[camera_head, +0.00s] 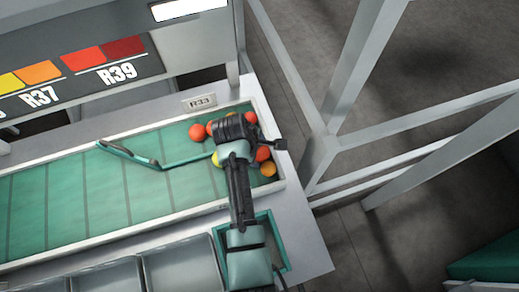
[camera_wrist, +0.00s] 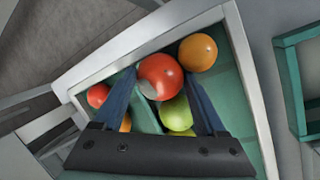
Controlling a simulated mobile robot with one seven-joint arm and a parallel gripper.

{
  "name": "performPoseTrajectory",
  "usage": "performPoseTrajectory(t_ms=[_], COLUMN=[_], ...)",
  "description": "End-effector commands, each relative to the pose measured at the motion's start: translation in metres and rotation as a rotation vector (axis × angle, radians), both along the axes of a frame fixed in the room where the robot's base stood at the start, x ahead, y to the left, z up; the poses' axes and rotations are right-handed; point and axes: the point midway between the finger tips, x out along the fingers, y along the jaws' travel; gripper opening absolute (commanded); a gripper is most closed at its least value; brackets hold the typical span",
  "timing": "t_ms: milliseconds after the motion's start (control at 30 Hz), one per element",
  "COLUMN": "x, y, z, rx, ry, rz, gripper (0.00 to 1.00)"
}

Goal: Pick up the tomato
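Several tomatoes lie at the right end of the green sorting belt. A large red tomato (camera_wrist: 160,76) lies between the tips of my gripper (camera_wrist: 160,78) in the wrist view. The two dark blue fingers stand apart, one on each side of it; I cannot tell whether they touch it. An orange tomato (camera_wrist: 198,52) lies just beyond the right fingertip. A smaller red tomato (camera_wrist: 97,95) is left of the left finger. Yellow-green tomatoes (camera_wrist: 176,113) lie nearer the palm. In the head view my arm hides the gripper's fingers and part of the tomato group.
The belt (camera_head: 60,205) has a raised pale rim, and its left part is bare. A green bent bar (camera_head: 160,166) crosses it beside the tomatoes. Grey bins (camera_head: 180,270) and a green-rimmed opening (camera_head: 279,240) lie along the front.

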Motion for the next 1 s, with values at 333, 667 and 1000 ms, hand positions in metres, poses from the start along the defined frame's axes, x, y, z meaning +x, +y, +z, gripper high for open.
performPoseTrajectory(t_ms=[333, 667, 1000], x=[0.001, 0.002, 0.001], y=[0.000, 0.000, 0.000], z=[0.004, 0.060, 0.100], rx=[0.000, 0.001, 0.000], ry=[-0.002, -0.008, -0.002], rz=[0.001, 0.000, 0.001], gripper=[0.46, 0.46, 0.46])
